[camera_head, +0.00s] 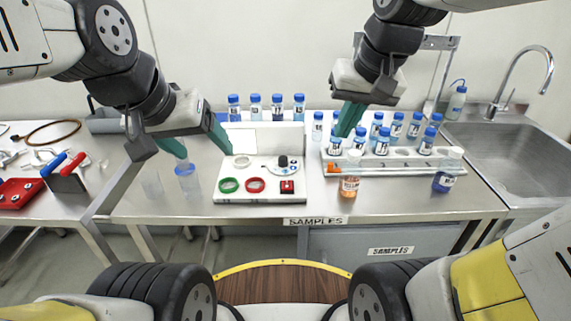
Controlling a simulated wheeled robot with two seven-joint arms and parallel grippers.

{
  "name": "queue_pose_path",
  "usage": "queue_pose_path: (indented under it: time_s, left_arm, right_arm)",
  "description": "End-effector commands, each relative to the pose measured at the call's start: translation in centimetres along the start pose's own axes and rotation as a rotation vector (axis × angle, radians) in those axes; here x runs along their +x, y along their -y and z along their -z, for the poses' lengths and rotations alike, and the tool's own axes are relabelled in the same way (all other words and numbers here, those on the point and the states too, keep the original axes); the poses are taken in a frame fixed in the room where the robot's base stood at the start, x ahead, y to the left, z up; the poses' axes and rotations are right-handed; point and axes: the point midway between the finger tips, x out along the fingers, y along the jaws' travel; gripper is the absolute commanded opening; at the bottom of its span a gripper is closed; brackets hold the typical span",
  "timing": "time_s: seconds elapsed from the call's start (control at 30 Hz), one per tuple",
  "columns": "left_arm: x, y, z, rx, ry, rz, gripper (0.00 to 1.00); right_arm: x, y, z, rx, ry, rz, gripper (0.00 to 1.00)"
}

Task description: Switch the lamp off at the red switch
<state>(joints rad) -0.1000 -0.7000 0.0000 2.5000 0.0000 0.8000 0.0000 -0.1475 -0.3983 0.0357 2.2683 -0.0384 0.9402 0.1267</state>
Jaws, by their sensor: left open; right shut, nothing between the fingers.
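A red ring (256,185), a green ring (229,185) and a round dial with a black knob (282,161) are on the same panel. A bright white plate (242,138) stands at its back; I cannot tell whether it is the lamp. My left gripper (205,155) is open and empty, above and left of the panel. My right gripper (341,134) is shut and empty, right of the panel above the vial rack.
A rack (400,163) of blue-capped vials stands right of the panel, with an orange vial (349,182) before it. Several vials stand behind the panel. A sink (515,150) is at far right. A side table (88,192) with tools is at left.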

Motion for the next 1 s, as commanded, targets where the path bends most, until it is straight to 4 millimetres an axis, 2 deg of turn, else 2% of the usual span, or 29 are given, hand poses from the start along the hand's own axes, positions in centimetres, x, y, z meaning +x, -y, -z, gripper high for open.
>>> queue_pose_path:
  time_s: [0.03,0.2,0.5,0.73,1.0]
  left_arm:
    - [0.0,0.0,0.0,0.000,0.000,0.000,0.74]
    - [0.0,0.0,0.0,0.000,0.000,0.000,0.74]
    - [0.0,0.0,0.0,0.000,0.000,0.000,0.74]
    - [0.0,0.0,0.0,0.000,0.000,0.000,0.74]
    - [0.0,0.0,0.0,0.000,0.000,0.000,0.74]
  right_arm:
    - [0.7,0.6,1.1,0.001,0.042,-0.005,0.00]
    - [2.9,2.4,4.3,0.014,0.167,-0.033,0.00]
    - [8.7,6.1,8.5,0.038,0.372,-0.099,0.00]
    - [12.3,8.2,9.8,0.052,0.470,-0.144,0.00]
    - [13.3,8.7,10.1,0.059,0.498,-0.159,0.00]
